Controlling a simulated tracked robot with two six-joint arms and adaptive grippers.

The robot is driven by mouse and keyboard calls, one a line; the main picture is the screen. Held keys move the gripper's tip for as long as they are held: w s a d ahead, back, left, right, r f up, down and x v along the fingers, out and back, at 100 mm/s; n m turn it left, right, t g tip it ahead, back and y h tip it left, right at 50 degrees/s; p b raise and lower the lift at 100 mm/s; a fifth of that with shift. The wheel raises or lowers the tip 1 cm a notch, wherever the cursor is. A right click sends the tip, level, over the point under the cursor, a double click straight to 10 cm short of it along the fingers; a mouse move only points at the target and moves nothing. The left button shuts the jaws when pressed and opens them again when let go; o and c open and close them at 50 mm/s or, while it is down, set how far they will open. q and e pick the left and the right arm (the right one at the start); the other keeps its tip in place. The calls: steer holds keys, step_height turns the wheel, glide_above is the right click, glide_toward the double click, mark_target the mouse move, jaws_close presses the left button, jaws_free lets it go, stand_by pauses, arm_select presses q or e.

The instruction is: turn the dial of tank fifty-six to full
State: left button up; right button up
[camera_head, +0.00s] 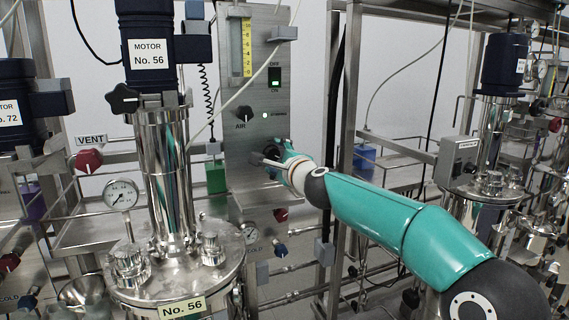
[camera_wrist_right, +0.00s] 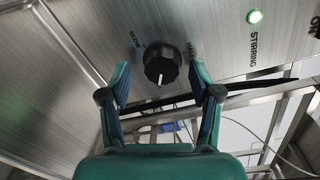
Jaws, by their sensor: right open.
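Tank fifty-six (camera_head: 165,185) is a steel vessel with a dark blue motor (camera_head: 150,45) marked No. 56. Beside it stands a steel control panel (camera_head: 255,95). My right gripper (camera_head: 272,158) is at the lower part of this panel and largely covers the spot there. In the right wrist view, a round black dial (camera_wrist_right: 162,64) with a white pointer mark sits on the panel. The mark points down in that picture. My right gripper is open, with one finger on each side of the dial, and a gap shows on both sides. My left gripper is not in view.
A black AIR knob (camera_head: 243,116) sits higher on the panel. A red VENT knob (camera_head: 88,161) and a pressure gauge (camera_head: 122,195) are at the left. Steel frame posts (camera_head: 345,90) stand right of the panel.

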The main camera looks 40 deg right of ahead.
steer(key=v, duration=1.1)
steer(key=shift+s, duration=0.45)
steer(key=shift+a+f, duration=0.1)
steer(key=shift+f, duration=0.05)
